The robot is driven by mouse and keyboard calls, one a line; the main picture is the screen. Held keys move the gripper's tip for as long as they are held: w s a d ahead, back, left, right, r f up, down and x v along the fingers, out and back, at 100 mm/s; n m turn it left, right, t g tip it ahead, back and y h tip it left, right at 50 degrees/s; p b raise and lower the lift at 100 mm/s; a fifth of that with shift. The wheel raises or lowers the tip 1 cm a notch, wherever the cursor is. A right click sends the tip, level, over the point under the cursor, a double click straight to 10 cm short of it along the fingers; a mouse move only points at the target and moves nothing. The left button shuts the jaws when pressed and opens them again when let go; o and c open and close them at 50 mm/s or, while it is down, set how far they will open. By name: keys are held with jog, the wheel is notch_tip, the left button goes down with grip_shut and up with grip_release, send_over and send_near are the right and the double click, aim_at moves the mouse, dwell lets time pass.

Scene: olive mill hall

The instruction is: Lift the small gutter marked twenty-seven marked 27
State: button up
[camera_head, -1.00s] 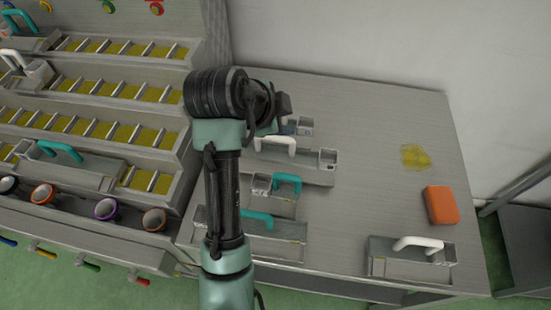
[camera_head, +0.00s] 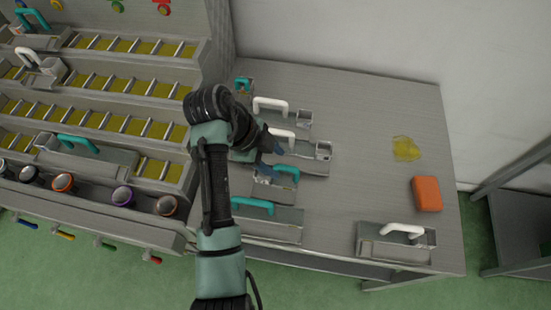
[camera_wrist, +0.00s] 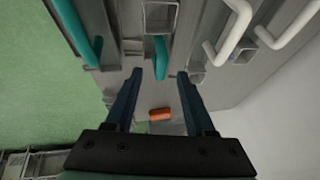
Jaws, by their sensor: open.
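Several metal gutters with white or teal handles lie on the grey table; I cannot read the number 27 on any of them. A small gutter (camera_head: 274,191) with a teal handle lies between a longer white-handled gutter (camera_head: 312,163) and a longer teal-handled gutter (camera_head: 262,225). My gripper (camera_head: 270,151) is open and empty beside the small one, partly hidden by my arm. In the wrist view my open fingers (camera_wrist: 160,74) point toward a short gutter (camera_wrist: 157,20), with its teal handle (camera_wrist: 160,57) seen between the fingertips, not gripped.
Another white-handled gutter (camera_head: 296,117) lies at the back. An orange block (camera_head: 427,194), a yellow patch (camera_head: 406,148) and a white-handled gutter (camera_head: 395,243) are at the right. A stepped rack with yellow channels (camera_head: 110,88) stands left. The table's middle is clear.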

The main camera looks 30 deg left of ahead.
aim_at(284, 166)
jog(key=shift+p+x, duration=0.35)
jog(key=shift+x, duration=2.55)
jog(key=shift+w+r, duration=0.1)
grip_shut()
jog(key=shift+r, duration=0.1)
